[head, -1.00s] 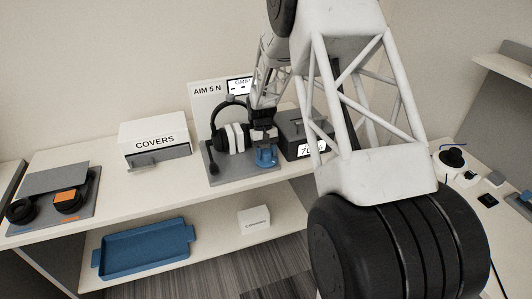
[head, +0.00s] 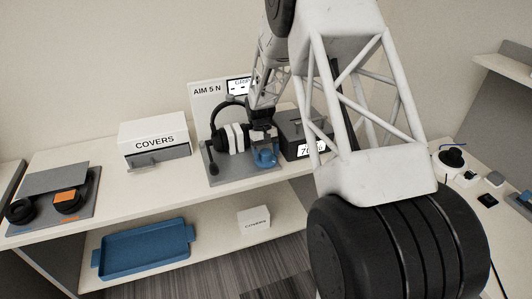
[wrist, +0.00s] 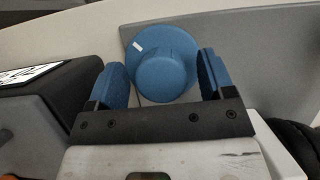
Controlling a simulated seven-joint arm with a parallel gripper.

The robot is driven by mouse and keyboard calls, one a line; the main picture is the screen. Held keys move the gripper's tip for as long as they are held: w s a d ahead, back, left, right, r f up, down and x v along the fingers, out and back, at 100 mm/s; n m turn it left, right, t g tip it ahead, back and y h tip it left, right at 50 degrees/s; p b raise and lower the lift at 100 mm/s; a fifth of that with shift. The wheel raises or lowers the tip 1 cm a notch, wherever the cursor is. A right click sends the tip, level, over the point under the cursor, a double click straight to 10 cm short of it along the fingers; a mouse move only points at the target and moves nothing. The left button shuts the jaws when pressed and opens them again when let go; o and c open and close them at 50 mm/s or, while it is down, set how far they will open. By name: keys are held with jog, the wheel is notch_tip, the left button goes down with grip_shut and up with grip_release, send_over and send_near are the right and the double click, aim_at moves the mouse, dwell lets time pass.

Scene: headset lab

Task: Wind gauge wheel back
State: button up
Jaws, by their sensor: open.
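The blue gauge wheel (wrist: 150,42) has a wide round flange with a white mark at its upper left and a raised round hub. In the head view the wheel (head: 266,160) sits at the front of the grey gauge stand (head: 238,177), partly hidden by my gripper. My gripper (wrist: 161,64) is open, with one blue finger pad on each side of the hub; a gap shows on both sides. In the head view my gripper (head: 263,138) is just above and over the wheel. A headset (head: 222,140) is on the stand, beside the gripper.
A sign reading AIM 5 N (head: 207,92) and a partly hidden display (head: 238,84) stand behind. A dark grey box (head: 293,142) is close at the right. A COVERS box (head: 154,140) is left, with bare table between. A blue tray (head: 145,250) is on the lower shelf.

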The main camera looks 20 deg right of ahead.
aim_at(266, 152)
jog(key=v, duration=0.7)
jog(key=shift+w+r, duration=0.2)
jog(key=shift+r, duration=0.15)
dwell(0.8)
jog(key=m, duration=0.2)
jog(key=m+t, duration=0.1)
jog(key=shift+s+f+m, duration=0.1)
jog(key=shift+s+m, duration=0.3)
jog(key=m, duration=0.2)
jog(key=m+t, duration=0.1)
jog(key=m, duration=0.1)
jog(key=shift+s+f, duration=0.1)
jog(key=shift+s, duration=0.3)
jog(key=m, duration=0.2)
jog(key=m+t, duration=0.1)
jog(key=m, duration=0.1)
jog(key=shift+s, duration=0.35)
jog(key=m, duration=0.1)
jog(key=m+t, duration=0.1)
jog(key=m, duration=0.1)
jog(key=shift+s+m, duration=0.25)
jog(key=shift+m, duration=0.05)
jog(key=shift+f, duration=3.85)
